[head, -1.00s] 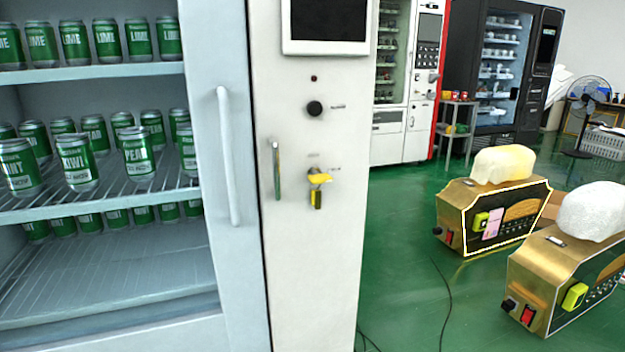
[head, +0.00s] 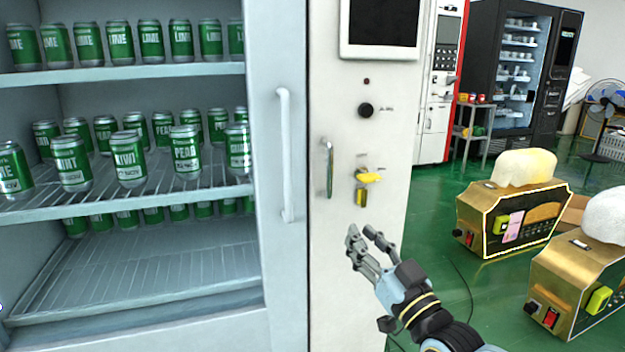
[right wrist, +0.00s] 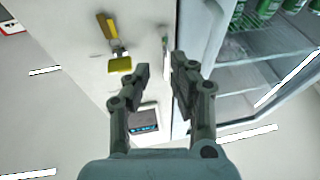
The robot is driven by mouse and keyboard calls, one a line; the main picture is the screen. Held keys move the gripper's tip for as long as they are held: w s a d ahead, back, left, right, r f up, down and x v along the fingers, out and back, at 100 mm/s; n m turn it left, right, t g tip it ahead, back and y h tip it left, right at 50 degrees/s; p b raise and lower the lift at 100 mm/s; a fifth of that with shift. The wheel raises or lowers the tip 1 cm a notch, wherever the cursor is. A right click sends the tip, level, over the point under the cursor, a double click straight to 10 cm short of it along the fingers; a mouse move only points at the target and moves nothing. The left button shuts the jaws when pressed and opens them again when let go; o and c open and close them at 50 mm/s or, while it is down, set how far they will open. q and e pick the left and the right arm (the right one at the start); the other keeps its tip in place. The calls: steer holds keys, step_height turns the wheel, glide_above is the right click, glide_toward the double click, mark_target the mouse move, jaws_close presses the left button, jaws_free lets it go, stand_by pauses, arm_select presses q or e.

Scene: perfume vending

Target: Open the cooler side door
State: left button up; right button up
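The cooler's side door (head: 350,270) is the white panel right of the glass-front shelves. It looks closed. Its short metal handle (head: 328,168) stands upright on the panel and also shows in the right wrist view (right wrist: 165,52). A yellow key (head: 368,178) with a hanging tag sits in the lock right of the handle; it also shows in the right wrist view (right wrist: 120,64). My right gripper (head: 363,238) is open and empty, below and right of the handle, apart from it. In the right wrist view the handle lies beyond its parted fingertips (right wrist: 157,70). My left gripper is not in view.
A long white handle (head: 286,155) is on the cooler front, beside shelves of green cans (head: 186,152). A screen (head: 383,18) tops the side panel. Gold machines (head: 510,215) stand on the green floor at right. Floor between them and the cooler is mostly clear, with a cable.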

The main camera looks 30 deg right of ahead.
steer(key=t, duration=0.1)
glide_toward(332, 171)
steer(key=shift+n+y, duration=0.3)
steer(key=x, duration=1)
steer(key=shift+w+d+r, duration=0.1)
steer(key=shift+w, duration=0.25)
jaws_close()
